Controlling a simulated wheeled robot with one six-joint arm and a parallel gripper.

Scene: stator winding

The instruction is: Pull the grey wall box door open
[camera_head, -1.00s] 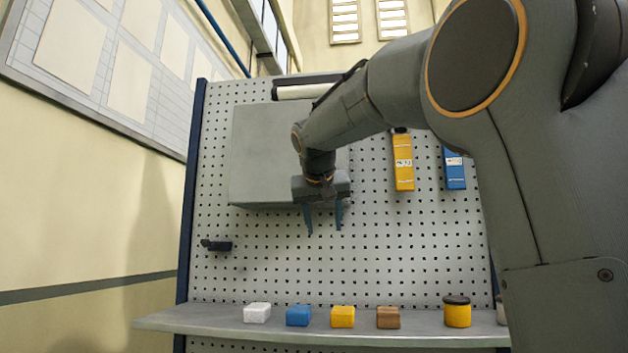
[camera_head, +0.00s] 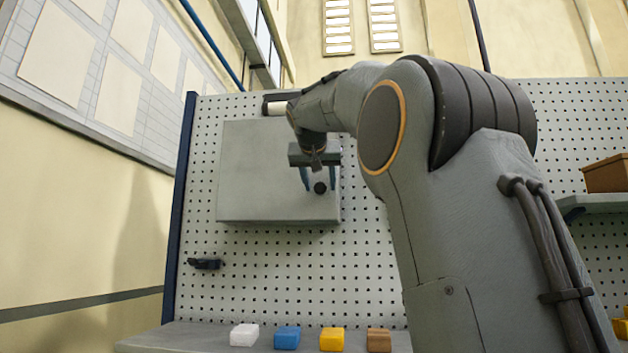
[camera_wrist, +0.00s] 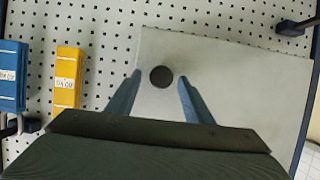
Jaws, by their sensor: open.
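The grey wall box (camera_head: 265,175) hangs on the pegboard, its flat door facing me and looking shut. A round dark knob (camera_head: 320,188) sits near the door's right edge in the head view. My gripper (camera_head: 319,186) is open, with one blue finger on each side of the knob. In the wrist view the knob (camera_wrist: 161,77) shows between the two fingertips of my gripper (camera_wrist: 157,76), with a gap on both sides. I cannot tell how far the fingertips are from the door (camera_wrist: 235,90).
The wrist view shows a yellow box (camera_wrist: 67,80) and a blue box (camera_wrist: 12,75) on the pegboard. A black hook (camera_head: 205,264) is below the wall box. A lower shelf (camera_head: 190,338) carries several small blocks. A brown box (camera_head: 606,174) stands on a right shelf.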

